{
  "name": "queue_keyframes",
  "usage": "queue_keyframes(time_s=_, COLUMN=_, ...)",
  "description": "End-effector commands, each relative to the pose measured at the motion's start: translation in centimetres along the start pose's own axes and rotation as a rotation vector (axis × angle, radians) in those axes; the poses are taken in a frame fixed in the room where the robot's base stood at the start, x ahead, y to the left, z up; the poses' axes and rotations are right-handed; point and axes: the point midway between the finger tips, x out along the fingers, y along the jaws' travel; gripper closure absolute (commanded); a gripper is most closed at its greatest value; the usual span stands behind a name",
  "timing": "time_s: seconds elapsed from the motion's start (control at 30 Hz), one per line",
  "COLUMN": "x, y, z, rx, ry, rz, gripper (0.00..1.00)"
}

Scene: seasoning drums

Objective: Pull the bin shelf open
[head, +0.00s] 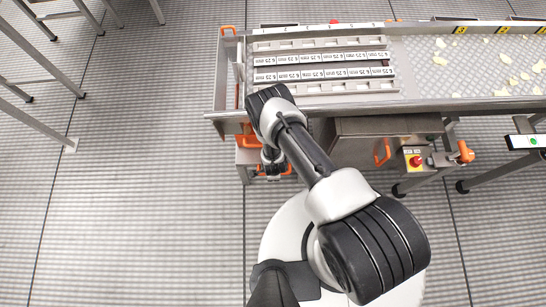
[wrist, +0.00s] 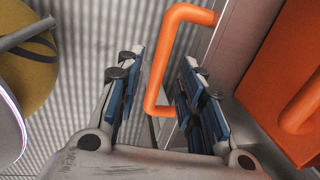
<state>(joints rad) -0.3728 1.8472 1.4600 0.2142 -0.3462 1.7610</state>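An orange loop handle (wrist: 160,70) on a grey metal face (wrist: 240,28) stands between my gripper's fingers in the wrist view. I take it to be the bin shelf's handle, but the shelf body is mostly out of view. My gripper (wrist: 165,85) is open, with one blue-padded finger on each side of the handle. I see no clear contact. In the head view my gripper is mostly hidden under my arm, beside the left end of the metal machine, where an orange handle part (head: 286,171) and a grey metal edge (head: 246,160) show low down.
An orange box (wrist: 285,75) with its own handle is close on the right in the wrist view. In the head view, a grey cabinet (head: 365,150) and a red stop button (head: 416,161) are right of my arm. The conveyor (head: 470,65) is above.

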Motion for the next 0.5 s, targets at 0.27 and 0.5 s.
queue_keyframes(time_s=0.27, x=2.1, y=0.0, z=0.0, rx=0.000, ry=0.000, rz=0.000, gripper=0.65)
queue_keyframes(time_s=0.5, x=2.1, y=0.0, z=0.0, rx=-0.001, ry=0.000, rz=0.001, gripper=0.65)
